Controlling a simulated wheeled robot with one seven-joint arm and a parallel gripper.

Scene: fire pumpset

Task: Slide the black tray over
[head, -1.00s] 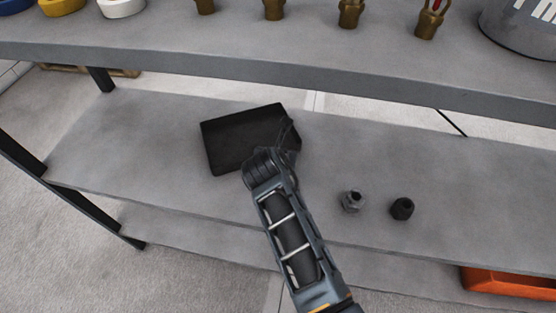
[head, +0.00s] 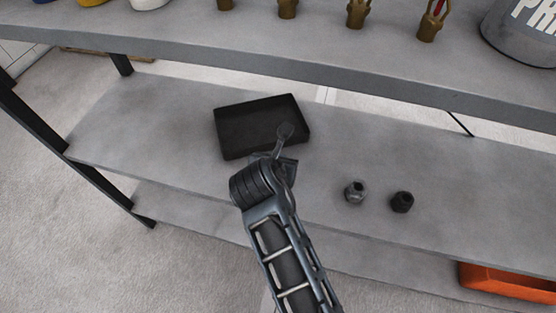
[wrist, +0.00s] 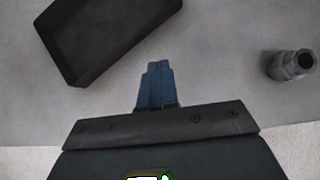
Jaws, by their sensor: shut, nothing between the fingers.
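The black tray (head: 235,135) is a shallow rectangular tray lying flat on the grey middle shelf, left of centre in the head view. Its near right part is partly hidden behind my arm's end. In the wrist view the tray (wrist: 100,35) shows at upper left, cut off by the top edge. My gripper's blue fingers (wrist: 156,84) are together and empty, to the right of the tray's near edge, with a strip of shelf between them in the picture. In the head view the fingers are hard to make out against my wrist.
A grey metal fitting (head: 355,192) and a dark fitting (head: 402,202) stand on the shelf (head: 180,125) to the right; the grey one (wrist: 290,64) also shows in the wrist view. The upper shelf (head: 300,68) overhangs behind. Shelf left of the tray is clear.

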